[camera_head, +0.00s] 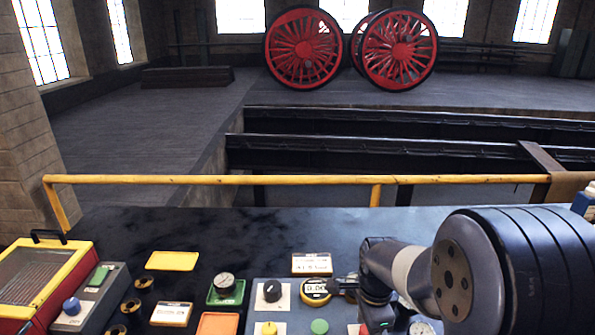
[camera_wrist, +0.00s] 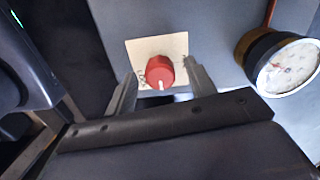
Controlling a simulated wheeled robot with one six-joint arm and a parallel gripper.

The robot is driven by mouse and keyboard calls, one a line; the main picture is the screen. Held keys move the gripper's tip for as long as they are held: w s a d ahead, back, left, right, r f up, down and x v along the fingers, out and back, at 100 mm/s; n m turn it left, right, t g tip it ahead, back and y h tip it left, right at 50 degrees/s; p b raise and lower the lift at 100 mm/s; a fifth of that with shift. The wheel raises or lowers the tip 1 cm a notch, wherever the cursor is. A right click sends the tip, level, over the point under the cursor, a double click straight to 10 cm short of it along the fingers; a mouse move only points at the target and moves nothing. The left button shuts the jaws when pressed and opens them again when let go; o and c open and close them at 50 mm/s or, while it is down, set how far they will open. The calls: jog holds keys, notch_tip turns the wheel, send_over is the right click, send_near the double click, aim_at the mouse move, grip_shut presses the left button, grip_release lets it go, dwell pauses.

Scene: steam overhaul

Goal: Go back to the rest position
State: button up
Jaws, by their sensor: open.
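My gripper (camera_wrist: 160,88) is open in the wrist view, with one finger on each side of a red knob (camera_wrist: 160,71). The knob has a white pointer mark and sits on a cream label plate on a grey panel. The gripper holds nothing; whether a finger touches the knob cannot be told. In the head view my arm reaches in from the right over the control panel, and it hides most of the gripper. A bit of red (camera_head: 364,329) shows below the arm there.
A dial gauge (camera_wrist: 288,66) stands right of the knob. The bench (camera_head: 230,230) also holds a black knob (camera_head: 272,291), a yellow-rimmed gauge (camera_head: 316,289), a round gauge (camera_head: 224,283) and a red-yellow case (camera_head: 40,280). A yellow rail (camera_head: 220,180) runs behind it.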

dwell(0.3)
notch_tip(320, 180, up, 11)
notch_tip(320, 180, down, 10)
jog(key=shift+f, duration=0.55)
jog(key=n, duration=0.4)
jog(key=shift+r+n, duration=0.1)
jog(key=shift+n, duration=0.3)
jog(key=n, duration=0.4)
jog(key=shift+n, duration=0.3)
jog(key=n, duration=0.4)
jog(key=shift+b, duration=0.3)
jog(key=n, duration=0.4)
jog(key=shift+n, duration=0.3)
jog(key=shift+r, duration=0.95)
